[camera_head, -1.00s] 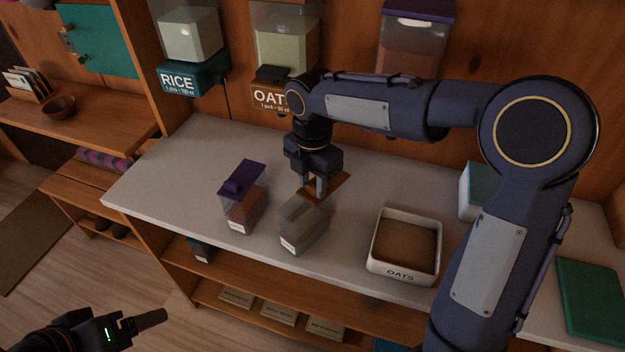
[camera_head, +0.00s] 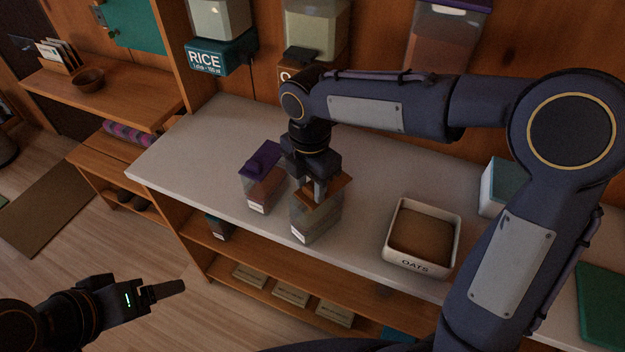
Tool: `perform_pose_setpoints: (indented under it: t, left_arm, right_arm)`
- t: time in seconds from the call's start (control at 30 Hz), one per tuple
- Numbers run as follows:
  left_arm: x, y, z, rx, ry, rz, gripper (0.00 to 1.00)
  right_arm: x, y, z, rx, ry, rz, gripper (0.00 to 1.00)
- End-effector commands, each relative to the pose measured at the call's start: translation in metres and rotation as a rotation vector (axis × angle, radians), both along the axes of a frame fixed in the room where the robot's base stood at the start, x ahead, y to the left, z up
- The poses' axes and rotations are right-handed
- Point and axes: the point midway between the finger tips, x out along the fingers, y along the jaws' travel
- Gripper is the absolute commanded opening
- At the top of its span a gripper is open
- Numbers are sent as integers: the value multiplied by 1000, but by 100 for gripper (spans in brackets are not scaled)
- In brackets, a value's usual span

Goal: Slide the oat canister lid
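The oat canister (camera_head: 314,224) is a clear box with a white label, standing at the counter's front edge. Its brown lid (camera_head: 338,187) lies over the top, offset slightly to the back right. My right gripper (camera_head: 319,190) points down with its fingers at the lid, and they appear closed on its top; the exact grip spot is hidden by the fingers. My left gripper (camera_head: 168,289) is low at the left over the floor, away from the counter. It shows edge-on, so its opening cannot be judged.
A purple-lidded canister (camera_head: 263,187) stands close to the left. A white OATS bin (camera_head: 419,266) stands to the right on the counter (camera_head: 207,150). RICE (camera_head: 219,59) and other dispensers hang on the wall behind. The counter's left part is clear.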

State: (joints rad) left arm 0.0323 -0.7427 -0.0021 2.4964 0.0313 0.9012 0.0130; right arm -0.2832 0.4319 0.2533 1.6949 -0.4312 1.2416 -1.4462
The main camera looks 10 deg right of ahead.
Motion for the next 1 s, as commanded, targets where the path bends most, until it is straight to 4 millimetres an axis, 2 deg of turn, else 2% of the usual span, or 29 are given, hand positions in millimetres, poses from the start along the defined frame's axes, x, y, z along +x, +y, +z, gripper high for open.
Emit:
perform_pose_setpoints:
  t: [0.03, 0.1, 0.43, 0.57, 0.8, 1.0]
  left_arm:
    - [0, 0, 0, 0, 0, 0, 76]
    - [0, 0, 0, 0, 0, 0, 76]
    - [0, 0, 0, 0, 0, 0, 76]
    - [0, 0, 0, 0, 0, 0, 76]
    - [0, 0, 0, 0, 0, 0, 76]
    - [0, 0, 1, 0, 0, 0, 76]
  right_arm:
    - [0, 0, 0, 0, 0, 0, 45]
    - [0, 0, 0, 0, 0, 0, 54]
    - [0, 0, 4, 1, -2, 0, 55]
    - [1, 0, 20, 3, -4, 0, 55]
    - [1, 0, 61, 2, -3, -1, 55]
    - [0, 0, 77, 1, 0, 0, 55]
